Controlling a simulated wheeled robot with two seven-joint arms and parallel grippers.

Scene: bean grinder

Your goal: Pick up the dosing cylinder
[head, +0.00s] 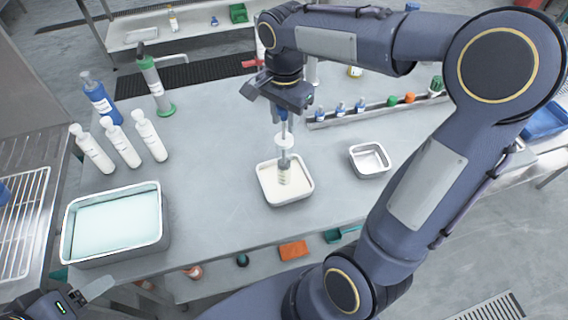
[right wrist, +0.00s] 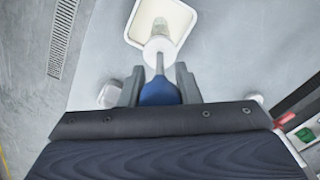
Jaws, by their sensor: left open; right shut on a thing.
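The dosing cylinder (head: 284,163) has a blue handle, a thin rod, a pale disc and a clear barrel with pale contents. My right gripper (head: 283,107) is shut on its blue handle (right wrist: 160,93). The cylinder hangs roughly upright, its lower end inside or just above a square metal tray (head: 263,184) of cream-coloured material. I cannot tell whether it touches the material. The tray also shows in the right wrist view (right wrist: 133,38). My left gripper (head: 88,292) is open and empty at the lower left, partly out of frame.
A smaller empty metal tray (head: 370,158) stands to the right. A large basin (head: 68,245), several white bottles (head: 121,146), a blue bottle (head: 98,98) and a green-based cylinder (head: 153,80) stand left. A rack (head: 375,111) of small items lies behind. The table's middle left is clear.

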